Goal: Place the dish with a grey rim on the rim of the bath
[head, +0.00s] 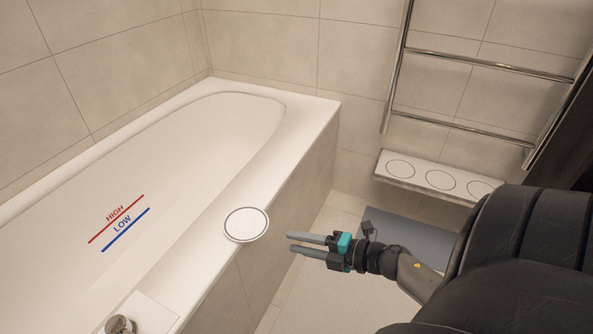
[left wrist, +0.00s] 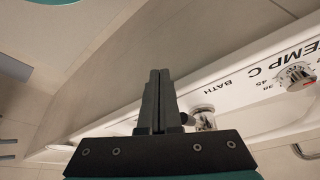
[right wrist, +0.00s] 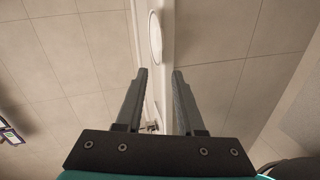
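The dish with a grey rim (head: 246,224) is a flat white disc with a thin grey ring. It rests on the near rim of the bath (head: 300,133), with part of it reaching over the outer edge in the head view. It also shows in the right wrist view (right wrist: 155,38), ahead of the fingers. My right gripper (head: 292,243) is open and empty, just right of the dish and apart from it. Its open fingers also show in the right wrist view (right wrist: 160,72). My left gripper (left wrist: 159,72) is shut with nothing visible between its fingers; it is not in the head view.
A low white shelf with several dark rings (head: 438,178) is on the back wall, under a metal towel rail (head: 485,64). A grey mat (head: 410,233) lies on the floor. Bath taps and a temperature dial (left wrist: 295,77) show in the left wrist view.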

